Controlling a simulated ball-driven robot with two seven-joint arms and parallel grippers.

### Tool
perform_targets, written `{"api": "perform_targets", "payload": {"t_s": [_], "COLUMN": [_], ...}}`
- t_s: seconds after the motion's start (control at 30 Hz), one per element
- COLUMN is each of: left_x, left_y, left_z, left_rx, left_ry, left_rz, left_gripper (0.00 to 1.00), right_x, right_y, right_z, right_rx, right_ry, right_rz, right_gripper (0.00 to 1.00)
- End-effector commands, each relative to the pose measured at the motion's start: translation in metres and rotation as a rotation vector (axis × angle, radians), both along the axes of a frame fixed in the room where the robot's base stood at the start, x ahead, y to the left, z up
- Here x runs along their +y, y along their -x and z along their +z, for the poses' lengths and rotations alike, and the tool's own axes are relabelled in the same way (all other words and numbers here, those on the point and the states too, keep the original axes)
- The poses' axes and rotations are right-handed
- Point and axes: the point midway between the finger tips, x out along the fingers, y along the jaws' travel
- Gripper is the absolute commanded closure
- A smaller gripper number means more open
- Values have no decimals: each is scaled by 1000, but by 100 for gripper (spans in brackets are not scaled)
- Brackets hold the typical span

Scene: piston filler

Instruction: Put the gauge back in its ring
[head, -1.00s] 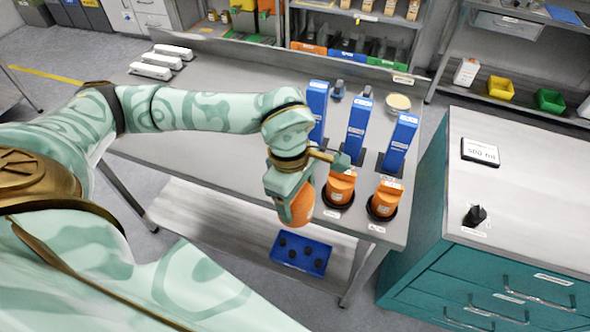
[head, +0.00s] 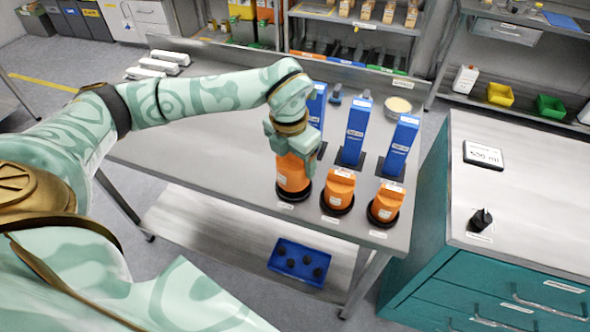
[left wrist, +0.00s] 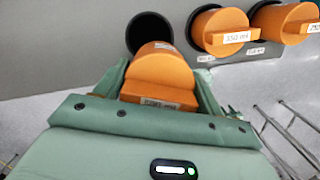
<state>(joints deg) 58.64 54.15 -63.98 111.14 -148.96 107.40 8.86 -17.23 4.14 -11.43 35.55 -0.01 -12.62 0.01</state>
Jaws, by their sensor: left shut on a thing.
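My left gripper (head: 293,153) is shut on an orange gauge (head: 292,176), upright at the front of the steel bench. In the left wrist view the gauge (left wrist: 160,72) sits between the fingers, its labelled bar facing the camera. The leftmost black ring (head: 292,196) is right below it. In the left wrist view the dark opening of this ring (left wrist: 149,30) shows beyond the gauge, which overlaps its near edge. I cannot tell whether the gauge's end is inside. My right gripper is not in view.
Two other orange gauges (head: 339,190) (head: 384,203) stand in black rings just right. Blue upright units (head: 357,130) stand behind. A blue tray (head: 299,262) with dark pieces lies on the lower shelf. A teal cabinet (head: 420,235) stands right.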

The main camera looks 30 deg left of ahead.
Motion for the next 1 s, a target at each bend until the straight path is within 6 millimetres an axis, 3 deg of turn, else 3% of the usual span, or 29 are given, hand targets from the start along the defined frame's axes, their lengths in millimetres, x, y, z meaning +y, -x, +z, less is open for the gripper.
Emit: {"api": "perform_targets", "payload": {"t_s": [0.1,0.37,0.53,0.9,0.93,1.0], "left_x": [9,18,19,19,19,19], "left_y": [-13,-25,-26,-27,-27,-27], "left_z": [-22,-39,-68,-73,-73,-73], "left_rx": [2,0,3,-1,0,-1], "left_ry": [1,1,2,1,1,1], "left_rz": [1,0,-1,-2,-2,-2], "left_gripper": [64,64,64,64,29,9], "right_x": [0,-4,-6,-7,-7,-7], "right_y": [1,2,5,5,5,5], "right_z": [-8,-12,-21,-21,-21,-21], "right_rx": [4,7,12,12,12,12], "right_ry": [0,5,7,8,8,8], "right_rz": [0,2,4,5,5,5], "right_gripper": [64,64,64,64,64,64]}}
